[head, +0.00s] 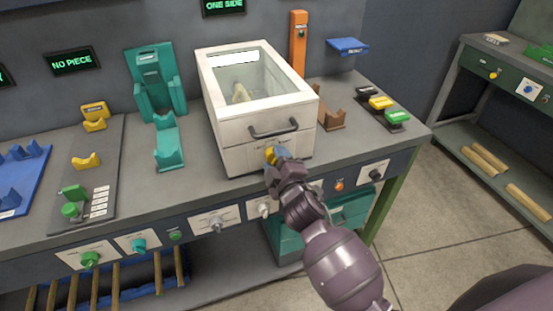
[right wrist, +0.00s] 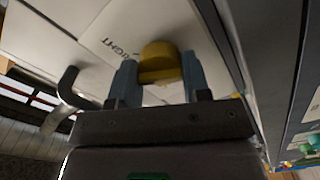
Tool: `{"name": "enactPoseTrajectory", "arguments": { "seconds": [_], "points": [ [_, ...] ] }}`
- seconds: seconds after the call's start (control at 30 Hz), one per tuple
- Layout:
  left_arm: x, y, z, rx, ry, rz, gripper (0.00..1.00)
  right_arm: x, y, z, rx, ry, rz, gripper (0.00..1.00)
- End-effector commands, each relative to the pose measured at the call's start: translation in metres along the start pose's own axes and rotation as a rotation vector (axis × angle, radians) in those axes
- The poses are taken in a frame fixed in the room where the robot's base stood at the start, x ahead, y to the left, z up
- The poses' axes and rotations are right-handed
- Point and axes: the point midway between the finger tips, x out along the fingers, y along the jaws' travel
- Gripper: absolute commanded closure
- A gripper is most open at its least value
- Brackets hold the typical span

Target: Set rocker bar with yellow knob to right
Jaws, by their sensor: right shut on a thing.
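The yellow knob (right wrist: 160,60) sits on the white front of the box (head: 235,160), below its dark handle (head: 274,131). My right gripper (head: 273,156) reaches up to that front from the lower right. In the right wrist view its two fingers (right wrist: 159,78) stand on either side of the knob and are shut on it. Dark letters, partly readable as "RIGHT", show on the white panel beside the knob. The rocker bar itself is hidden behind the knob and gripper, so its tilt cannot be told. My left gripper is not in view.
The box has a clear top window with a pale piece inside. A teal stand (head: 168,142) is left of it. A brown holder (head: 331,119) and yellow and green blocks (head: 397,116) are to the right. Knobs line the bench's front edge below.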

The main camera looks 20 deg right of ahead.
Motion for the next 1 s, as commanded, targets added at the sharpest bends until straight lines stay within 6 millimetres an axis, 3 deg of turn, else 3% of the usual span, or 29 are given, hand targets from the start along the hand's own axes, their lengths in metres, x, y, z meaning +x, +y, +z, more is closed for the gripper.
{"name": "enactPoseTrajectory", "arguments": {
  "seconds": [0.6, 1.0],
  "points": [
    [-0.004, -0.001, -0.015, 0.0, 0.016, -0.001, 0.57, 0.0, 0.0, 0.001, 0.289, -0.002, 0.0, 0.8],
    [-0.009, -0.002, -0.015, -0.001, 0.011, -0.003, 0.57, 0.0, -0.001, 0.001, 0.382, -0.003, -0.001, 0.8]
  ]
}}
